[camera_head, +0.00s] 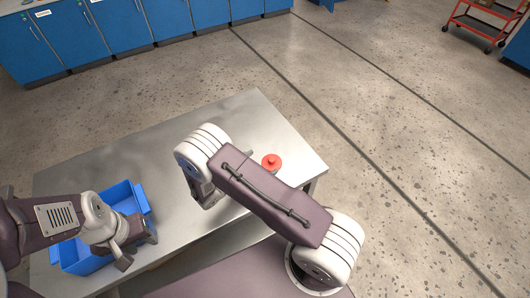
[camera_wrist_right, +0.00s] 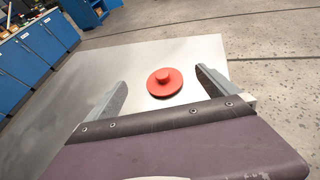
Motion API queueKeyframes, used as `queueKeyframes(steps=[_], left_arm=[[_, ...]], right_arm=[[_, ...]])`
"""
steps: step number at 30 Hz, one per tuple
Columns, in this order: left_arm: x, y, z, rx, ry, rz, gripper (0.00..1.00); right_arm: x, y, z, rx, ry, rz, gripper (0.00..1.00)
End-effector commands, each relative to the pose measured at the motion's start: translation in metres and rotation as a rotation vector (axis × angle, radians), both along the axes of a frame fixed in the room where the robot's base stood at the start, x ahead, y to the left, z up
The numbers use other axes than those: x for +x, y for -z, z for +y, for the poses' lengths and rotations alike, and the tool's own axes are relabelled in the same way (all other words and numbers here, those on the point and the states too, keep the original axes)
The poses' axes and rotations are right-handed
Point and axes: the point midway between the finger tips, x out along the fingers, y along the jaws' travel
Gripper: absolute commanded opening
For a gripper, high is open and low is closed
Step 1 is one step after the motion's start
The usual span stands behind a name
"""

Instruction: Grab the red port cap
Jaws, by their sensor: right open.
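The red port cap (camera_head: 271,161) is a round disc with a raised knob, lying flat on the metal table near its right edge. In the right wrist view the cap (camera_wrist_right: 164,83) shows between and beyond the fingers of my right gripper (camera_wrist_right: 160,77). The right gripper is open and empty, and its fingers do not touch the cap. In the head view my right arm hides most of that gripper. My left gripper (camera_head: 137,249) is over the blue bin at the left, with its fingers apart and nothing visible between them.
The metal table (camera_head: 245,115) is bare around the cap. The blue bin (camera_head: 80,259) stands at its left end, partly hidden by my left arm. Blue cabinets (camera_head: 115,25) and a red cart (camera_head: 485,22) stand far off across open floor.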

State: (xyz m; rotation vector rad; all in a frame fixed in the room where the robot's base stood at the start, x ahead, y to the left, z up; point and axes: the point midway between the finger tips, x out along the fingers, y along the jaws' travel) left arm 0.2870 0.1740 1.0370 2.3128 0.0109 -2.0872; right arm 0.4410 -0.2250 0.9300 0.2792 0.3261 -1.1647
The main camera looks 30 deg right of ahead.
Motion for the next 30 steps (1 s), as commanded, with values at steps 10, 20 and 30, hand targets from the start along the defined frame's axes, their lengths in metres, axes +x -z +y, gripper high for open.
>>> queueKeyframes(steps=[10, 20, 30], left_arm=[[0.000, -0.006, 0.000, 0.000, 0.000, 0.000, 0.40], [0.000, -0.013, 0.000, 0.000, 0.000, 0.000, 0.40], [0.000, -0.027, 0.000, 0.000, 0.000, 0.000, 0.40]], right_arm=[[-0.005, 0.017, -0.001, -0.025, -0.043, 0.043, 0.99], [0.007, 0.030, -0.024, -0.023, -0.044, 0.039, 0.99], [0.027, 0.053, -0.061, -0.022, -0.044, 0.040, 0.99]])
